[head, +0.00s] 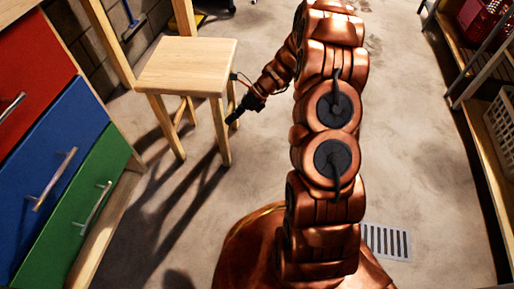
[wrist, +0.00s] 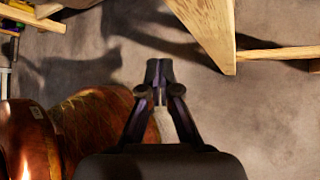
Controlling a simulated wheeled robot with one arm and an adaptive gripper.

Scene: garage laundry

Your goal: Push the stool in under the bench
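The stool (head: 188,67) is pale wood with a square seat and stands upright at the upper left in the head view. Wooden posts (head: 108,42), which look like part of the bench, rise behind and left of it; the bench top is not clearly seen. My gripper (head: 234,119) is low, at the right side of the stool, close to its near right leg (head: 225,140). In the wrist view, my gripper (wrist: 159,68) has its fingertips together with nothing seen between them. A stool leg (wrist: 208,28) is just beyond, at upper right. I cannot tell whether they touch.
Red, blue and green drawers (head: 55,165) stand at the left, near the stool. A shelf (head: 470,75) with baskets runs along the right. A floor grate (head: 386,241) lies at lower right. The concrete floor between is mostly clear.

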